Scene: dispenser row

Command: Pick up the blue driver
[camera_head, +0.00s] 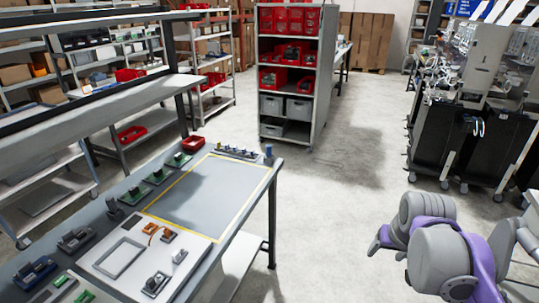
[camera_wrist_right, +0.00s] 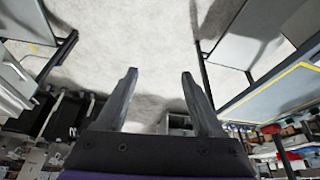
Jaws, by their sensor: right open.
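A small upright dark-blue item (camera_head: 268,152) stands at the far right corner of the workbench (camera_head: 262,182); it may be the blue driver, but it is too small to be sure. Beside it, a low rack (camera_head: 236,152) holds several small items along the bench's far edge. My right arm, grey and purple, is at the lower right in the head view, over the floor and well apart from the bench. In the right wrist view my right gripper (camera_wrist_right: 159,75) has its two fingers spread with nothing between them. My left gripper is not in view.
A shelf with red bins (camera_head: 289,52) stands behind. Black carts (camera_head: 440,145) stand at right. The floor between is clear.

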